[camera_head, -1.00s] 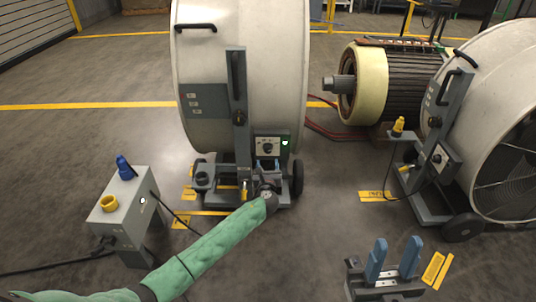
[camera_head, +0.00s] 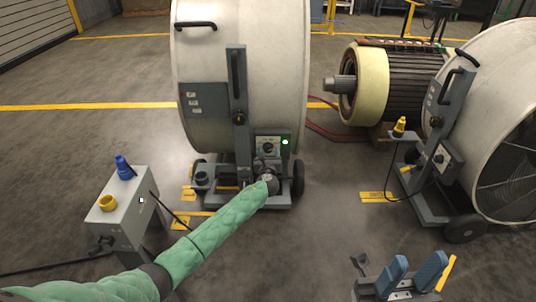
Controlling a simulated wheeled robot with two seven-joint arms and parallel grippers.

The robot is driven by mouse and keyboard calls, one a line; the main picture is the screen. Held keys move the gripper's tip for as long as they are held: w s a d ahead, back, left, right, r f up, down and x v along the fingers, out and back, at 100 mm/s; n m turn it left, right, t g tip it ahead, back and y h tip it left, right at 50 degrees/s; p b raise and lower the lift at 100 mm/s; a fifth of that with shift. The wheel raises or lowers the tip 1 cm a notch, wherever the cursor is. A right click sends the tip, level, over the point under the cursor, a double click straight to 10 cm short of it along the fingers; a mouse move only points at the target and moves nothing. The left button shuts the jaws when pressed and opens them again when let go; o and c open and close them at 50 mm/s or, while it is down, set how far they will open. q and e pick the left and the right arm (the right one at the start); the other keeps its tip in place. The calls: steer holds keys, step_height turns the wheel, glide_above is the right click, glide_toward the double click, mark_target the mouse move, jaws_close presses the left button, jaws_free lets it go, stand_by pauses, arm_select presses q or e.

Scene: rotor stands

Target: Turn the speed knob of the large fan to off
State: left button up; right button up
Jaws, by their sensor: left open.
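The large fan (camera_head: 240,80) stands upright in the middle on a grey wheeled base. Its control box (camera_head: 262,138) is low on the front post, with a round dark speed knob (camera_head: 268,147) and a lit green light (camera_head: 285,142). My left gripper (camera_head: 267,158), on the green-sleeved arm, is just below the knob and overlaps the lower part of the box. It is open; whether its fingers touch the knob is too small to tell.
A grey power box (camera_head: 125,210) with a blue plug (camera_head: 125,167) and yellow socket stands at left, its cable on the floor. A second fan (camera_head: 490,110) stands at right, with a yellow plug (camera_head: 400,125) on a bracket. A large rotor (camera_head: 390,85) lies behind.

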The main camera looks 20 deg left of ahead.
arm_select(q)
steer(key=c, duration=1)
steer(key=shift+o, duration=0.2)
